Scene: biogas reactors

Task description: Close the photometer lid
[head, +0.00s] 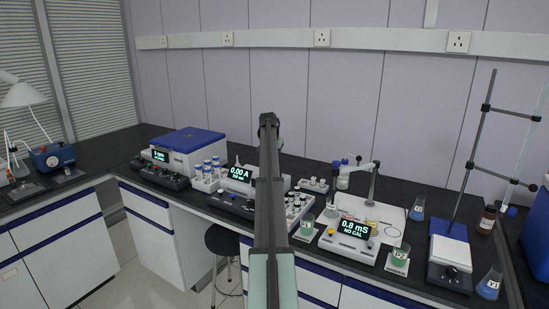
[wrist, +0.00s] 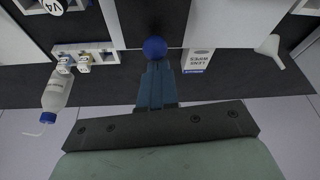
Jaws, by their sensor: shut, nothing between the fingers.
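The photometer (head: 238,186) stands in the middle of the bench in the head view, its display reading 0.00 A. My arm crosses its right part, so its lid and the lid's angle are hidden there. The gripper is hidden behind my arm in the head view.
In the wrist view, a lens wipes box (wrist: 197,61) and a funnel (wrist: 269,49) are right of my gripper. A wash bottle (wrist: 55,95) and small rack (wrist: 88,52) are left. In the head view, a vial rack (head: 207,180) and conductivity meter (head: 350,243) flank the photometer.

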